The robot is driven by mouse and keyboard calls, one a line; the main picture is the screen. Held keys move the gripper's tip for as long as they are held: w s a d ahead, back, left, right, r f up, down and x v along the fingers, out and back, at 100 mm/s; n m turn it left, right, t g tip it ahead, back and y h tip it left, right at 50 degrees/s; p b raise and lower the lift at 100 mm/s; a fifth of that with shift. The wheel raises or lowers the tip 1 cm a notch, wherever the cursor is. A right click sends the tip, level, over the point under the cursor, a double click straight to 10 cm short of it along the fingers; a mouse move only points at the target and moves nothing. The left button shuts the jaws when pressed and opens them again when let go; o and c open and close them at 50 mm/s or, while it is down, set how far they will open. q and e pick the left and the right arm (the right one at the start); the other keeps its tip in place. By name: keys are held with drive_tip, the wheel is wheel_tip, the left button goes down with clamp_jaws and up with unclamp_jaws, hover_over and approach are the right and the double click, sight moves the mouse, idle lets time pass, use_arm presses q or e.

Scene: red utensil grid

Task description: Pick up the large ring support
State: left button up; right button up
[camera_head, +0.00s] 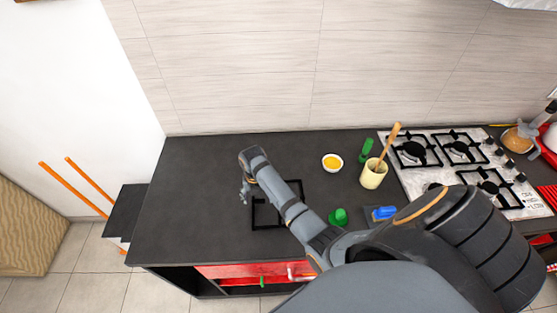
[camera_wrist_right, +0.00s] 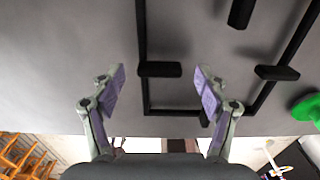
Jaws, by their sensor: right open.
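The large ring support, a black square frame with short inward prongs, lies flat on the dark counter. In the head view its left side (camera_head: 253,216) shows, and my right forearm covers part of it. In the right wrist view its long bar (camera_wrist_right: 143,35) and pads lie beyond the fingers. My right gripper (camera_head: 245,191) is at the frame's upper left in the head view. In the wrist view it is open and empty (camera_wrist_right: 160,95), with one bar and its pad between the fingers in the picture. I cannot tell how high it is above the frame. My left gripper is not in view.
A green item (camera_head: 338,217) and a blue item (camera_head: 384,213) lie right of the frame. A yellow-filled bowl (camera_head: 332,162), a cream cup (camera_head: 373,175) with a wooden utensil and a stove (camera_head: 415,171) stand further right. The counter's left part is clear.

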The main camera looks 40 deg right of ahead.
drive_tip(key=shift+w, duration=0.1)
drive_tip(key=c, duration=1.5)
